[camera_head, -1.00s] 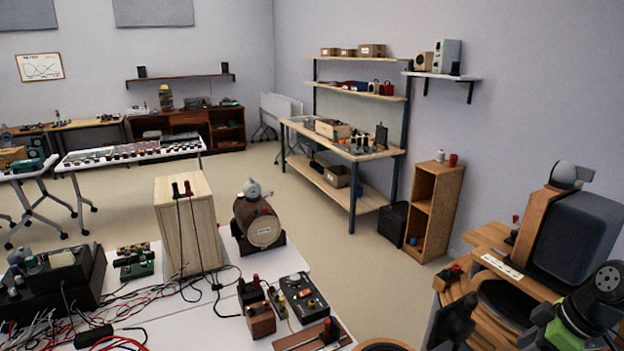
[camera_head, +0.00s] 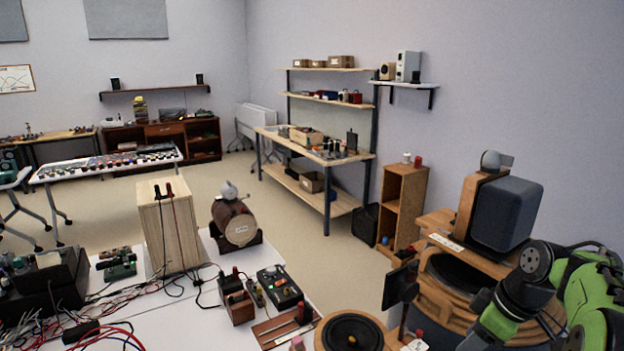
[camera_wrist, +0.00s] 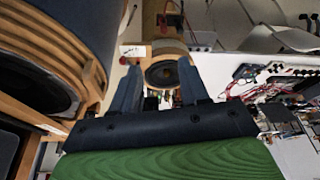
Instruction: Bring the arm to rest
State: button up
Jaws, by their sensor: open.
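My gripper (camera_wrist: 158,86) shows in the wrist view with its two dark fingers apart and nothing held between them. Beyond the fingertips is a round speaker driver (camera_wrist: 163,74) in a wooden surround. My green and black arm (camera_head: 580,285) is bent at the lower right of the head view, close to the wooden speaker stack. Where the fingers are in the head view is hard to make out.
A dark speaker box (camera_head: 507,213) stands on the wooden speaker stack (camera_head: 447,290) beside my arm. A round speaker (camera_head: 352,332) is at the front. The white table (camera_head: 205,325) holds wires, boxes and a wooden cabinet (camera_head: 168,226). Floor (camera_head: 318,262) is clear behind it.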

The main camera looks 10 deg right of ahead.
jog(key=s+a+r+m+h, duration=0.1)
jog(key=s+a+r, duration=0.1)
jog(key=a, duration=0.6)
jog(key=s+a+r+m+h, duration=0.1)
jog(key=a+r+m, duration=0.15)
jog(key=a, duration=0.45)
jog(key=s+a+f+m+t, duration=0.2)
jog(key=s+a, duration=0.6)
jog(key=s, duration=0.5)
jog(key=shift+m+t, duration=0.3)
jog(key=shift+m, duration=0.35)
